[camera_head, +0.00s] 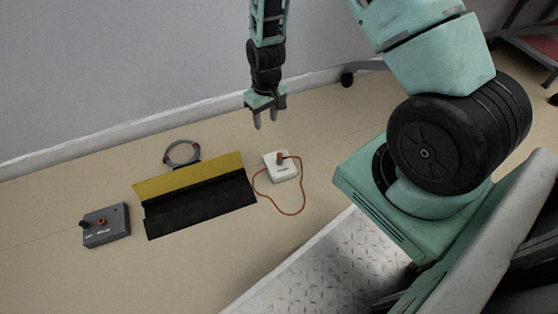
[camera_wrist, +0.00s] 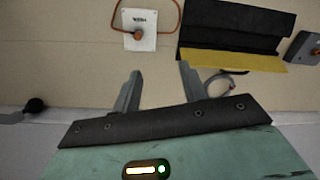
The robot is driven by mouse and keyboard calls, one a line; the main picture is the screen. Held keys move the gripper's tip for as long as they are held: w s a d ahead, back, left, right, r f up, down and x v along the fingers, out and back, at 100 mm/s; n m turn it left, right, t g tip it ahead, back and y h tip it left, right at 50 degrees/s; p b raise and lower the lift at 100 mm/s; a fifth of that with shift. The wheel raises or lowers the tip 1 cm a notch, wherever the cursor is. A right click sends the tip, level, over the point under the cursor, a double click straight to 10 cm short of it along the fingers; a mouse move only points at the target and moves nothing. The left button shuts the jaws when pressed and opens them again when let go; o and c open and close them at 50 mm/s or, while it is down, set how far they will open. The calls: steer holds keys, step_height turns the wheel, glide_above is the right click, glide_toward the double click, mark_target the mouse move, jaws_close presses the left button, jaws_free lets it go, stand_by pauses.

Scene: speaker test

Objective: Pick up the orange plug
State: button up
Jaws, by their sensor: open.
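The orange plug (camera_head: 280,157) stands on a small white box (camera_head: 284,173), with an orange cable (camera_head: 298,205) looping from it over the floor. In the wrist view the orange plug (camera_wrist: 138,35) is near the top, on the white box (camera_wrist: 148,44), beyond the fingertips. My gripper (camera_head: 265,122) is open and empty, above and apart from the plug, towards the wall. Its two fingers (camera_wrist: 157,72) are spread in the wrist view, with bare floor between them.
A black and yellow panel (camera_head: 199,199) lies left of the white box, with a grey cable coil (camera_head: 182,153) behind it. A grey box (camera_head: 105,226) with a black and an orange part on top sits farther left. A wall (camera_head: 120,70) runs along the back.

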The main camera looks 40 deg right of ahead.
glide_above(280, 154)
step_height(280, 154, down, 6)
steer(key=shift+m, duration=0.4)
step_height(280, 154, down, 11)
steer(key=b, duration=0.7)
steer(key=shift+s+r, duration=0.1)
steer(key=shift+r, duration=0.05)
steer(key=f+b, duration=0.5)
steer(key=f, duration=0.1)
steer(key=shift+w+b, duration=0.2)
steer(key=shift+b, duration=0.15)
steer(key=shift+r, duration=0.1)
jaws_close()
